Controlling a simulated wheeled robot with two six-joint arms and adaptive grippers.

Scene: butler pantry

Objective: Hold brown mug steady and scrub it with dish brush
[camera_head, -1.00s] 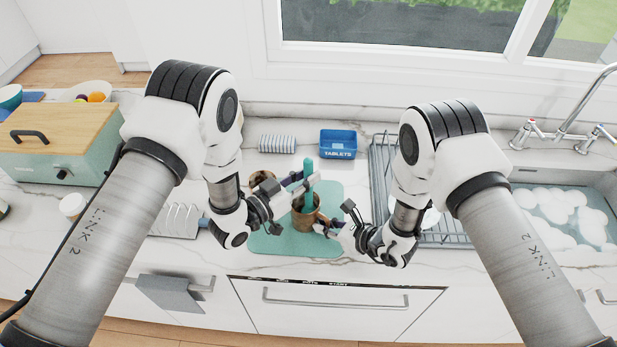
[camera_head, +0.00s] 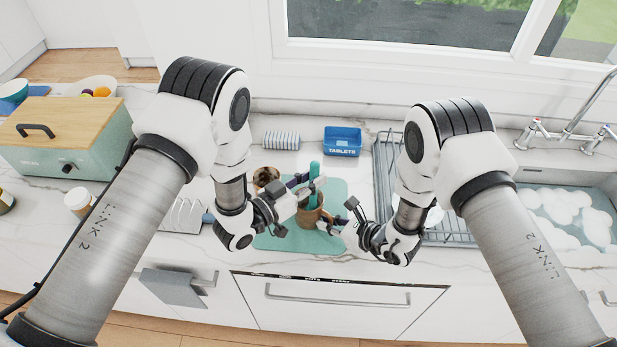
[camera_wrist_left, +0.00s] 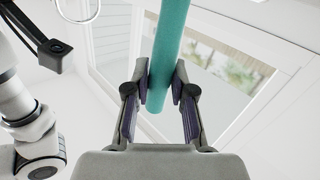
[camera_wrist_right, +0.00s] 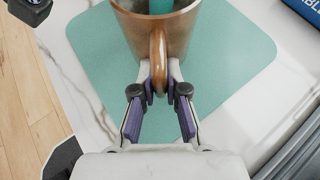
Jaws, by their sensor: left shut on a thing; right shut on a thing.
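The brown mug (camera_head: 308,217) stands upright on a teal mat in the head view. My right gripper (camera_head: 337,224) is shut on the mug's handle, which shows between its fingers in the right wrist view (camera_wrist_right: 157,62). The dish brush's teal handle (camera_head: 314,171) rises from inside the mug. My left gripper (camera_head: 304,191) is above the mug, shut on that handle, which passes between its fingers in the left wrist view (camera_wrist_left: 171,40). The lower end also shows inside the mug in the right wrist view (camera_wrist_right: 160,6). The brush head is hidden in the mug.
The teal mat (camera_head: 285,242) lies on the marble counter. A second brown cup (camera_head: 266,176) is close behind my left gripper. A blue tablets bin (camera_head: 342,141) is at the back. A dish rack (camera_head: 385,165) and a foamy sink (camera_head: 560,205) are to the right.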

